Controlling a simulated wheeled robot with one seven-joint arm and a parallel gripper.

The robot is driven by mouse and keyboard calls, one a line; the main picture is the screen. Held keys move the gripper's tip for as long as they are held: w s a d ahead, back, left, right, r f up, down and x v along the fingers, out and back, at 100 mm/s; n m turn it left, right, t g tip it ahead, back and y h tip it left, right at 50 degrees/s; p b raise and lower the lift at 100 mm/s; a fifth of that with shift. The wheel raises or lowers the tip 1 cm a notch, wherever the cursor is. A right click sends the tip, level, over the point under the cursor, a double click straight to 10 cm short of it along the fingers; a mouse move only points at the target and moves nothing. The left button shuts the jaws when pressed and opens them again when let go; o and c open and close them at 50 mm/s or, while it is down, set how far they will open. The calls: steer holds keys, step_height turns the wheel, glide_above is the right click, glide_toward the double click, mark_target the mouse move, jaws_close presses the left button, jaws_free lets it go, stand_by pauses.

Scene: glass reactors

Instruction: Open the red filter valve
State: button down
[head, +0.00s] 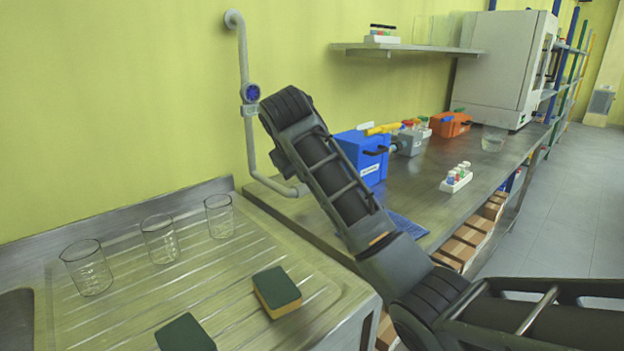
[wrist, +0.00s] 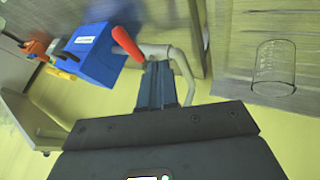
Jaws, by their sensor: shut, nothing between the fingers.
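The red valve handle (wrist: 127,42) shows in the wrist view as a slanted red lever beside a pale pipe (wrist: 184,70). My gripper (wrist: 157,66) is shut and empty, its fingertips at the pipe and just right of the handle's lower end. I cannot tell whether they touch the handle. In the head view the pipe (head: 246,60) runs down the yellow wall past a blue gauge (head: 250,93) and bends at the counter. There my arm hides the red handle, and my fingertips are not visible.
A blue box (head: 362,158) stands on the counter behind my arm. Glass beakers (head: 88,268) and sponges (head: 277,291) are on the draining board. A small vial rack (head: 456,179), an orange box (head: 450,124) and a white cabinet (head: 497,70) stand farther right.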

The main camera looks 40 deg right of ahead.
steer(key=w+d+f+p, duration=0.1)
steer(key=w+d+f, duration=0.3)
steer(key=d+f, duration=0.2)
steer(key=shift+d+f+p, duration=0.4)
steer(key=shift+d, duration=0.85)
steer(key=shift+d, duration=0.1)
